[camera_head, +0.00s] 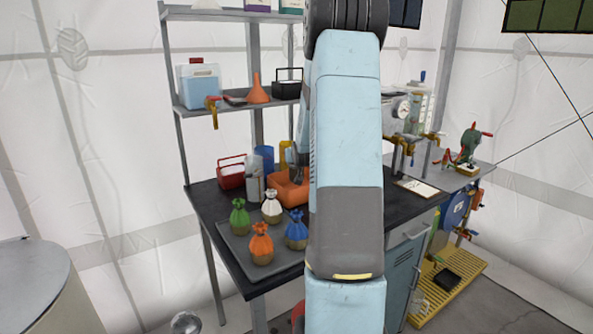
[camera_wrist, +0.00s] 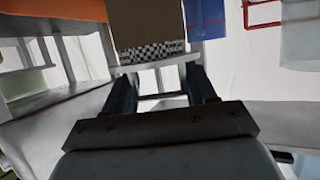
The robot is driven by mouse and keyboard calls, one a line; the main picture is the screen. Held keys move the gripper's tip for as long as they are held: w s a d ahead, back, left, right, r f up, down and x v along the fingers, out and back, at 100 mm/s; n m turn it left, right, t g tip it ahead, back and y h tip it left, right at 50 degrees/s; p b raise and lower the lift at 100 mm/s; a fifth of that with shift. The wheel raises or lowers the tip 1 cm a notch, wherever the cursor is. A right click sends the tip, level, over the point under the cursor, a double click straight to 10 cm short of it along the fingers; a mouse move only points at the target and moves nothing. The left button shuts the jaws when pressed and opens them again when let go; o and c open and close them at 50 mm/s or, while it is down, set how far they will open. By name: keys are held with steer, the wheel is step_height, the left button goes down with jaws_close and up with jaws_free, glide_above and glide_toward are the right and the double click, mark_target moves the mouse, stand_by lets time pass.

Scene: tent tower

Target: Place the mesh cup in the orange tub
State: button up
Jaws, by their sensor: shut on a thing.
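The orange tub (camera_head: 287,196) stands on the dark bench in the head view, partly covered by my arm. An orange surface, probably the tub (camera_wrist: 50,14), shows at the top left of the wrist view. My gripper (camera_wrist: 160,74) has a finger on each side of a brown piece with a black-and-white checkered band, which I take to be the mesh cup (camera_wrist: 152,30). The gripper is shut on it. In the head view my gripper (camera_head: 297,172) is partly hidden by my arm, at the tub; the cup cannot be made out there, nor its height over the tub.
Left of the tub are a red basket (camera_head: 231,174), a grey-white container (camera_head: 253,186) and a blue cylinder (camera_head: 264,157). A tray (camera_head: 233,246) with several tied pouches lies in front. A shelf (camera_head: 235,104) with an orange funnel (camera_head: 258,92) is above.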

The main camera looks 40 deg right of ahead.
mark_target(297, 168)
steer(key=f, duration=0.2)
steer(key=w+d+f, duration=0.1)
steer(key=f, duration=0.1)
steer(key=w+d+f, duration=0.1)
steer(key=f, duration=0.1)
steer(key=shift+f, duration=0.25)
steer(key=o, duration=1.4)
